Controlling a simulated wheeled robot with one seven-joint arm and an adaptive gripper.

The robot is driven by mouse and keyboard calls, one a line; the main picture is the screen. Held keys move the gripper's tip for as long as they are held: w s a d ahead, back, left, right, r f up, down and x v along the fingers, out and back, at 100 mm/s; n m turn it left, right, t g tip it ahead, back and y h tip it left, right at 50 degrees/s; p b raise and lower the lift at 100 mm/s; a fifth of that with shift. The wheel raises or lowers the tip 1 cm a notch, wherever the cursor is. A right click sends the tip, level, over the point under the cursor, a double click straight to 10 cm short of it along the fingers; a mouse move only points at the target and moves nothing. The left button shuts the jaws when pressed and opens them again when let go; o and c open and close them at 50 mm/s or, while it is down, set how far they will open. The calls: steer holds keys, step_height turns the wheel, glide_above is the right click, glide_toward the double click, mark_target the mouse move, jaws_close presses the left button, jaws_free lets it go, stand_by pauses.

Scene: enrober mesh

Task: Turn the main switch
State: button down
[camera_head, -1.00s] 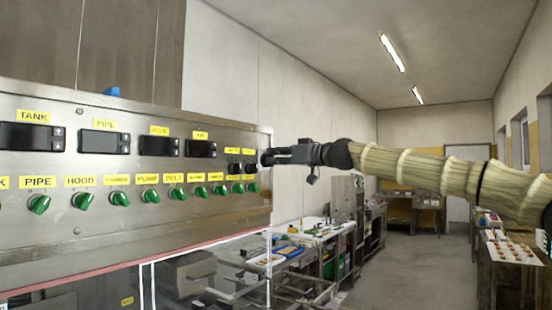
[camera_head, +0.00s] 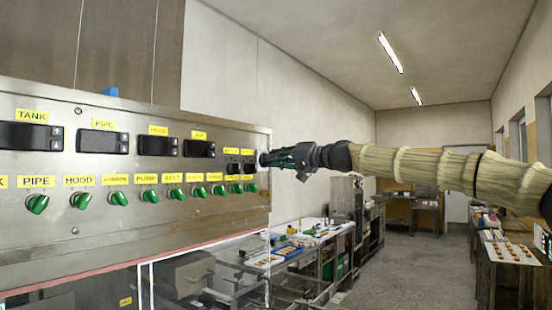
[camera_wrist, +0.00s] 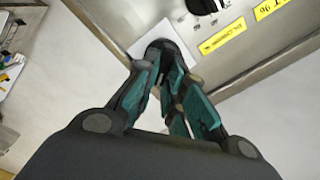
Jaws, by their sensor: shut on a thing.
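The main switch appears as a dark round knob (camera_wrist: 166,46) on a pale plate (camera_wrist: 147,37) at the panel's edge in the wrist view. My gripper (camera_wrist: 166,62) has its teal-lined fingers closed around the knob, which they partly cover. In the head view my gripper (camera_head: 268,159) reaches in from the right to the right end of the steel control panel (camera_head: 150,225). The knob's pointer and any position marks are hidden, so its angle cannot be told.
Several green knobs, such as the HOOD knob (camera_head: 82,201), line the panel under yellow labels. Dark displays (camera_head: 102,142) sit above them. Behind is a bench (camera_head: 300,245) with trays and tools. A table (camera_head: 513,253) stands at the right. The aisle floor (camera_head: 410,260) is clear.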

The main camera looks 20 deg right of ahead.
steer(key=shift+w+d+f+m+p, duration=0.15)
steer(key=shift+m+p, duration=0.3)
steer(key=shift+m, duration=1.35)
steer(key=shift+s+d+f+m+p, duration=0.1)
steer(key=shift+m+p, duration=0.3)
steer(key=shift+m, duration=1.4)
steer(key=c, duration=1.5)
jaws_free()
steer(key=shift+f, duration=0.1)
steer(key=v, duration=1.2)
steer(key=shift+d, duration=0.1)
